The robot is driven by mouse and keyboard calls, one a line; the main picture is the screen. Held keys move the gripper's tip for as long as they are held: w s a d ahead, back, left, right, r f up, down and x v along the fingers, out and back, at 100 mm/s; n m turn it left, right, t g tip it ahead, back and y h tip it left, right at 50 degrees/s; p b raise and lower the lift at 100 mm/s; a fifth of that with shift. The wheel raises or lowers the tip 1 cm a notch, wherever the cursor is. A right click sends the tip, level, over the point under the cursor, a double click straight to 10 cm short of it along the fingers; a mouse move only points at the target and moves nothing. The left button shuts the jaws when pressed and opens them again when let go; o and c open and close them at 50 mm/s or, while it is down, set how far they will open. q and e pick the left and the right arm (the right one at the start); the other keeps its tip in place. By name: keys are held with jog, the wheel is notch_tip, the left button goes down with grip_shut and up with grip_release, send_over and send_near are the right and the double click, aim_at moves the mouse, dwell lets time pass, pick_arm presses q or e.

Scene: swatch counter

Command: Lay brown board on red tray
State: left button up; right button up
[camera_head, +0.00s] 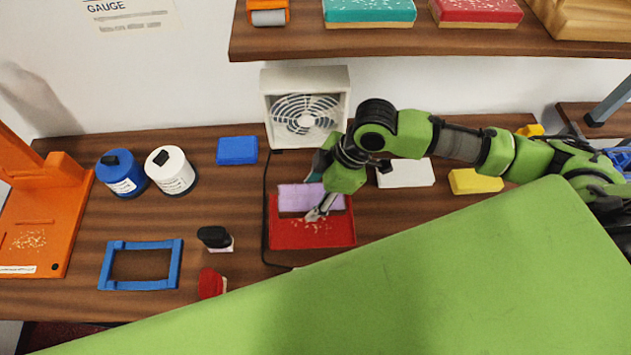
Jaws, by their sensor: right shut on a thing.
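The red tray (313,238) lies on the wooden counter, below the small fan. A lilac board (297,195) is at the tray's back part. A thin dark brown strip (291,214) shows along the lilac board's front edge; it looks like the brown board, mostly hidden. My right gripper (313,215) reaches down over the tray from the right, its fingertips at the brown strip. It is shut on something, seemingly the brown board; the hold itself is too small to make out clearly. My left gripper is not in view.
A white fan (306,108) stands behind the tray. A blue block (237,151), a white block (407,173) and a yellow block (474,182) lie around. A blue frame (141,265) and black stamp (214,237) are left. A shelf (440,42) overhangs the back.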

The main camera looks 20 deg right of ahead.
jog(key=shift+s+a+f+b, duration=0.15)
jog(key=shift+a+f+b, duration=0.05)
jog(key=shift+f+b, duration=0.45)
jog(key=shift+b, duration=0.05)
notch_tip(320, 180, down, 4)
jog(key=b, duration=0.5)
jog(key=shift+f, duration=0.25)
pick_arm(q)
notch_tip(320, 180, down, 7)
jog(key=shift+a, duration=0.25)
pick_arm(e)
jog(key=shift+f, duration=0.9)
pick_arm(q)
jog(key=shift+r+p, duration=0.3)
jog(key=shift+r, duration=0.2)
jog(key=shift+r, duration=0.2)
pick_arm(e)
jog(key=shift+f, duration=0.2)
jog(key=shift+f, duration=0.35)
jog(key=o, duration=1.3)
